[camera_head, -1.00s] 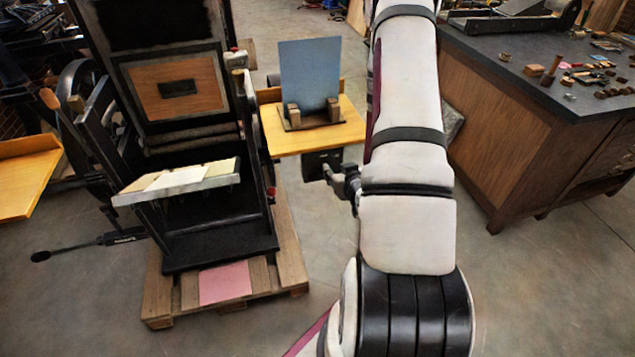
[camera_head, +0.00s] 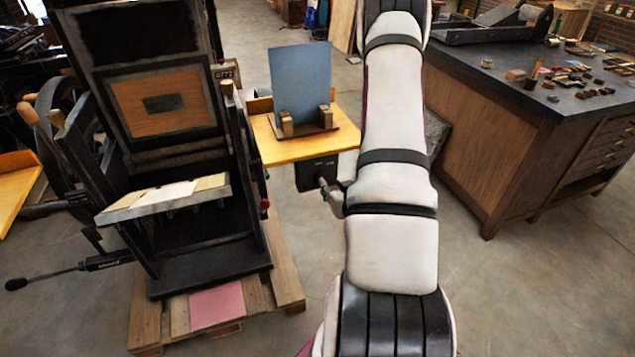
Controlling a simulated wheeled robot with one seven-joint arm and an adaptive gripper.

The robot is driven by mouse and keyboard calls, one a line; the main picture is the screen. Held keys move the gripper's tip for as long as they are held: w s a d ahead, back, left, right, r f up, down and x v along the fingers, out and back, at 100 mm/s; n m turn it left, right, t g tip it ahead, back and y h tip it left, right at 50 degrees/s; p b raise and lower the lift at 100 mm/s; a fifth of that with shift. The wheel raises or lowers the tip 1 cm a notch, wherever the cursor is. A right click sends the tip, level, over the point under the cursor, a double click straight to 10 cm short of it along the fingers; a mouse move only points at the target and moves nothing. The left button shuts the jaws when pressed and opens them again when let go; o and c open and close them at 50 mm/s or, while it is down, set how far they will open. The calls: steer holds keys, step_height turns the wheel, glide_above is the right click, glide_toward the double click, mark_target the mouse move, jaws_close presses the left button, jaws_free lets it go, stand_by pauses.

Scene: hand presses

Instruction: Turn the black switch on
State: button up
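A black box (camera_head: 316,173), which looks like the black switch, is fixed under the front right part of a yellow wooden shelf on the press. Whether it is on or off is too small to tell. My gripper (camera_head: 326,186) shows as a small dark shape left of my white arm. Its tip overlaps the lower right of the box in the picture; I cannot tell if it touches. Its fingers are too small and partly hidden, so their opening cannot be made out.
The black hand press (camera_head: 210,254) stands left on a wooden pallet (camera_head: 287,274). The yellow shelf (camera_head: 275,152) carries an upright blue-grey plate (camera_head: 303,85). A red knob (camera_head: 265,204) is on the press's right side. A dark-topped cabinet (camera_head: 500,130) stands right; floor between is clear.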

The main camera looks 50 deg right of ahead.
steer(key=b+x, duration=0.1)
steer(key=x, duration=0.7)
steer(key=shift+c, duration=0.6)
jaws_close()
